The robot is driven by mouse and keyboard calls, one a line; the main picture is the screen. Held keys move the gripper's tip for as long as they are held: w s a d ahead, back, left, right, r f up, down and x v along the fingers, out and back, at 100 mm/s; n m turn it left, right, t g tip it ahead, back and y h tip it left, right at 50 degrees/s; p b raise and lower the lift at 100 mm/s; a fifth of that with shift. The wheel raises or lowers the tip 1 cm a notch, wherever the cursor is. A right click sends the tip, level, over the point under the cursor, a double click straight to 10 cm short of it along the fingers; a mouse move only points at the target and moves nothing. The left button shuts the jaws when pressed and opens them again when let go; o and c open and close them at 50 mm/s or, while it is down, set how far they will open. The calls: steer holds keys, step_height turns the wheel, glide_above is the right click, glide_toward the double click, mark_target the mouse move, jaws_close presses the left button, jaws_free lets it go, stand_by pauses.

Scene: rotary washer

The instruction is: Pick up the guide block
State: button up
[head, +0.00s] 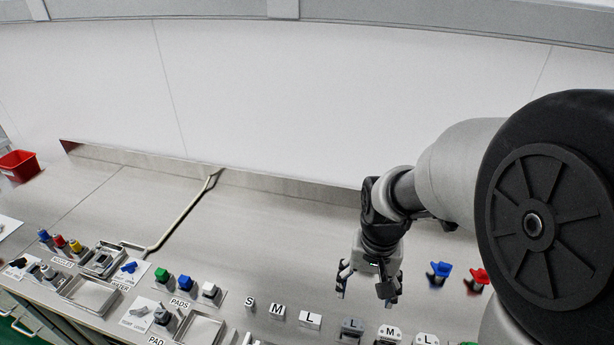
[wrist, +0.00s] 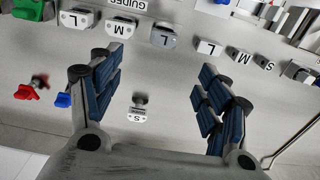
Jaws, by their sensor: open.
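My gripper (head: 365,293) is open and empty above the bench. Its padded fingers also show in the wrist view (wrist: 162,62). Several grey and white lettered blocks lie by a label reading GUIDES (wrist: 127,4): an L block (wrist: 163,38), an M block (wrist: 120,27) and another L block (wrist: 75,19). Which block is the task's guide block I cannot tell. The row also shows in the head view, with a grey block (head: 352,327) at its left.
White L (head: 310,320), M (head: 277,311) and S (head: 250,302) blocks stand left of the grey row. Blue (head: 438,270) and red (head: 478,277) parts stand right of my gripper. Trays and coloured parts fill the left front. The bench behind is mostly clear.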

mark_target(354, 323)
steer(key=f+b, duration=0.1)
steer(key=f, duration=0.3)
steer(key=f+b, duration=0.1)
steer(key=f, duration=0.4)
steer(key=f+b, duration=0.2)
steer(key=f, duration=0.2)
steer(key=shift+w+a+f, duration=0.25)
steer(key=shift+w+a, duration=0.15)
step_height(354, 323, down, 5)
steer(key=shift+d+f+b, duration=0.1)
steer(key=shift+b, duration=1.05)
steer(key=c, duration=1.2)
steer(key=shift+r, duration=0.25)
